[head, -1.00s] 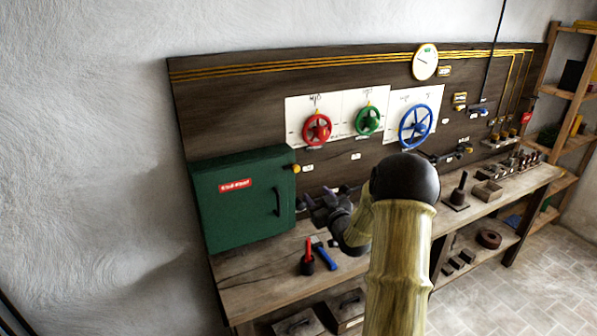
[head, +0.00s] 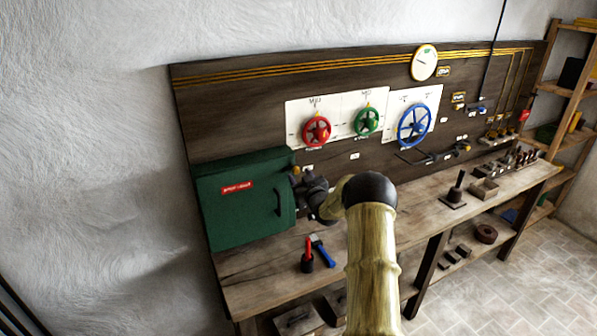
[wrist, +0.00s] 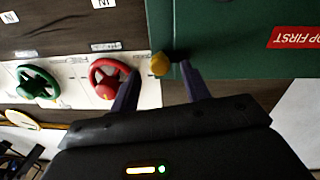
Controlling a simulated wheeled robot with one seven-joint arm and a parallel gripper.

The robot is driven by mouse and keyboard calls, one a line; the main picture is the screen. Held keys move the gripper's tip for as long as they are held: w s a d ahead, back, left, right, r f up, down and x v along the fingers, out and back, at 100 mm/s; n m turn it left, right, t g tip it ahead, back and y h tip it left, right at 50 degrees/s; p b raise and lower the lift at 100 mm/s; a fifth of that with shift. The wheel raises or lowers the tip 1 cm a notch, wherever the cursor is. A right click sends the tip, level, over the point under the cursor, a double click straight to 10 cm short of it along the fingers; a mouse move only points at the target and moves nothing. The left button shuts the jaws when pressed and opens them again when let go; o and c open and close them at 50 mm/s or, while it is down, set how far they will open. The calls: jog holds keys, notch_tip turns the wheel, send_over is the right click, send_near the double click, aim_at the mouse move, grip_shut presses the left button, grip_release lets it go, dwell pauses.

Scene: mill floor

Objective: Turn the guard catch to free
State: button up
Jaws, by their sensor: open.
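The guard catch looks to be the small yellow knob (head: 295,170) at the right edge of the green guard box (head: 222,217). The box's door appears shut, with a dark handle and a red label on its front. My gripper (head: 303,182) is beside the box's right edge, close to the knob, and partly covers that area in the head view. In the wrist view, my gripper (wrist: 160,75) is open. The yellow knob (wrist: 160,63) shows between its two fingertips, and I cannot tell whether either finger touches it.
Red (head: 316,130), green (head: 367,121) and blue (head: 414,125) handwheels are on the back board to the right. A red-handled tool in a dark cup (head: 307,262) and a blue tool (head: 323,252) are on the bench below. The bench front by the box is mostly clear.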

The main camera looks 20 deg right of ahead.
jog(key=shift+w, duration=1)
jog(key=c, duration=1)
